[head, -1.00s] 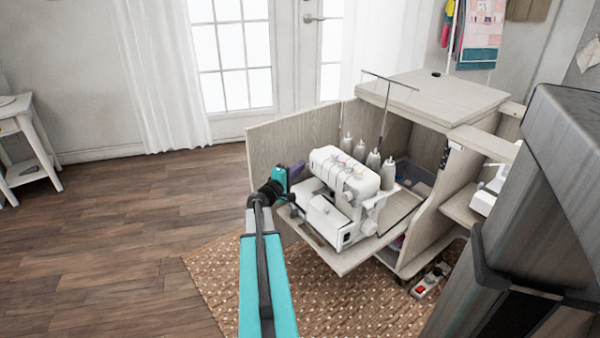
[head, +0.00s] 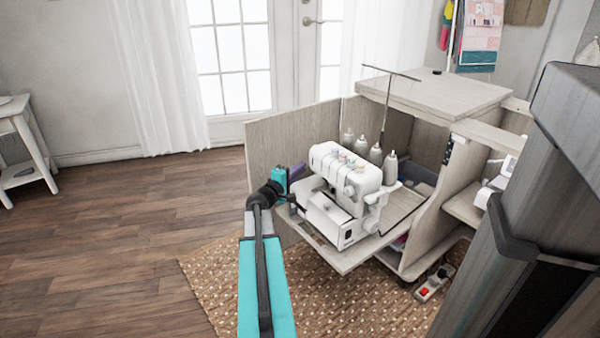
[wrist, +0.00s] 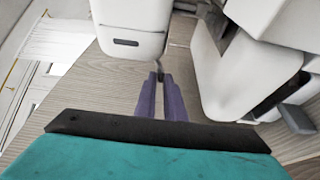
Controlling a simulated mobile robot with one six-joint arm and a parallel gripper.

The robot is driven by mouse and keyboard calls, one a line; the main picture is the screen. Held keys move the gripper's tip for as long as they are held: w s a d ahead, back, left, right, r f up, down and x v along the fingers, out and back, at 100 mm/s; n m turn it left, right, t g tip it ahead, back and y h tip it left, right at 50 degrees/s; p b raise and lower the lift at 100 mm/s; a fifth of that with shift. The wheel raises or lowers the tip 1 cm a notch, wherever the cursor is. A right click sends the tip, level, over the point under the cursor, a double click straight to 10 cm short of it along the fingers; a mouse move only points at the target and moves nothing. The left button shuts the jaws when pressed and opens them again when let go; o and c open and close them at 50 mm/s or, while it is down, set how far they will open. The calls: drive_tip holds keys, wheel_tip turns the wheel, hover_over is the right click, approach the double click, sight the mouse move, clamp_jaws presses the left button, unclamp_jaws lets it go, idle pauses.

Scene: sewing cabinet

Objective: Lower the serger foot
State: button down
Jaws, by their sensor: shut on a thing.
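The white serger (head: 350,158) stands on the cabinet's fold-out shelf. My gripper (head: 296,171) is at its left side, with the teal body and purple fingers showing. In the wrist view my gripper (wrist: 159,80) has its purple fingers close together, shut on a thin dark lever (wrist: 159,68) beside the serger's white housing (wrist: 130,22). Only a small end of this lever shows between the fingertips. The serger foot itself is hidden in both views, so I cannot tell its height.
The wooden shelf (head: 345,262) lies under the serger. The cabinet's open door panel (head: 290,140) stands behind my gripper. Several thread cones (head: 376,154) and a thread stand (head: 386,105) rise behind the serger. Open floor (head: 110,240) lies to the left.

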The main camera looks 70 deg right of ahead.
drive_tip(key=shift+s+f+b, duration=0.3)
drive_tip(key=shift+f+b, duration=0.05)
drive_tip(key=shift+f, duration=0.45)
drive_tip(key=c, duration=1.9)
unclamp_jaws()
drive_tip(key=shift+d+f, duration=0.1)
drive_tip(key=shift+c, duration=0.2)
drive_tip(key=shift+w+r, duration=0.2)
drive_tip(key=shift+p+v, duration=0.35)
drive_tip(key=shift+v, duration=0.65)
drive_tip(key=p+v, duration=0.2)
drive_tip(key=v, duration=0.9)
drive_tip(key=shift+a+r, duration=0.15)
drive_tip(key=shift+a, duration=0.25)
drive_tip(key=shift+r+p, duration=0.1)
drive_tip(key=shift+p, duration=0.2)
